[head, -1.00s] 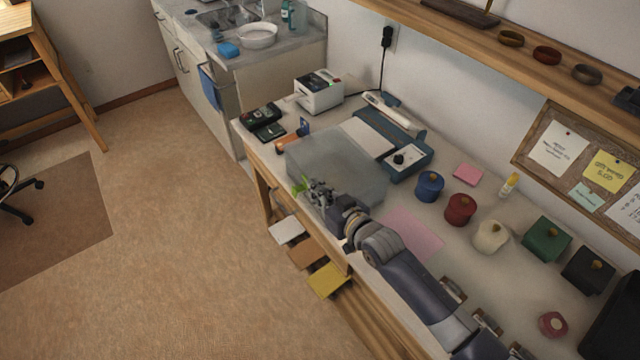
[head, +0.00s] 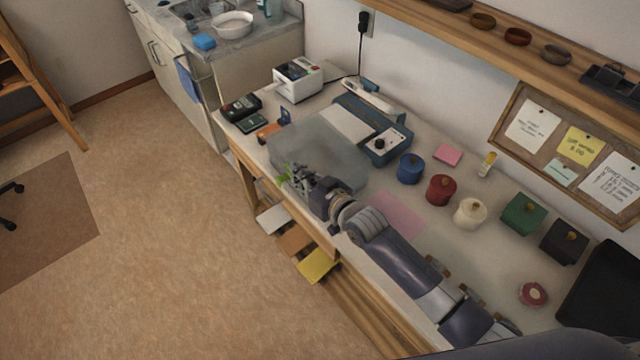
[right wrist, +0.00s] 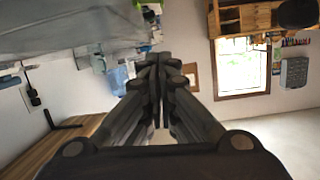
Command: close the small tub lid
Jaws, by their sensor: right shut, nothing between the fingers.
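A translucent grey tub (head: 325,148) with a broad, flat-looking top stands on the workbench, near its front left edge. I cannot tell from here how far its lid is open or shut. My right gripper (head: 293,177) is at the tub's near side, shut and empty, and covers part of that side. Whether it touches the tub is unclear. In the right wrist view, the shut fingers (right wrist: 157,68) meet with nothing between them, and a large grey surface (right wrist: 65,32), probably the tub, fills the upper left. My left gripper is not in view.
A green item (head: 283,180) shows beside the right fingertips. A blue device (head: 385,145) stands behind the tub. A pink sheet (head: 395,213) lies near my right arm.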

